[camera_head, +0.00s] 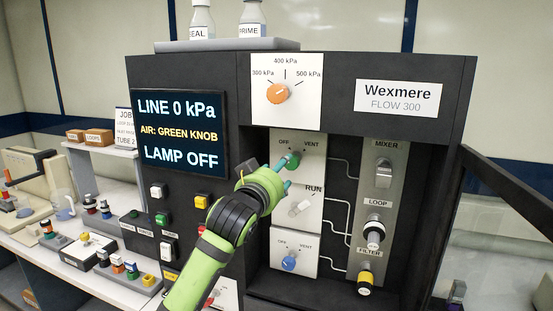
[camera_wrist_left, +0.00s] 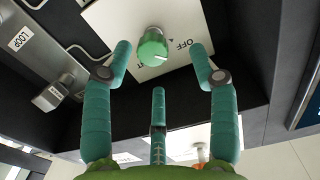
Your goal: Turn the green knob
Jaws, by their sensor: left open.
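The green knob (camera_head: 293,160) sits on a white plate marked OFF and VENT in the middle of the dark machine. In the left wrist view the green knob (camera_wrist_left: 152,46) shows a white pointer line and faces the camera. My left gripper (camera_head: 272,175) reaches up to the plate from below left, close to the knob. In the wrist view my left gripper (camera_wrist_left: 160,66) is open, with teal fingers spread either side of the knob and a third finger below. Gaps show between fingers and knob. My right gripper is in neither view.
A screen (camera_head: 180,132) reads LINE 0 kPa, AIR: GREEN KNOB, LAMP OFF. Near the green knob are a white RUN lever (camera_head: 300,207) and a blue knob (camera_head: 289,263). An orange knob (camera_head: 278,93) is above. The MIXER panel (camera_head: 384,190) stands to the right.

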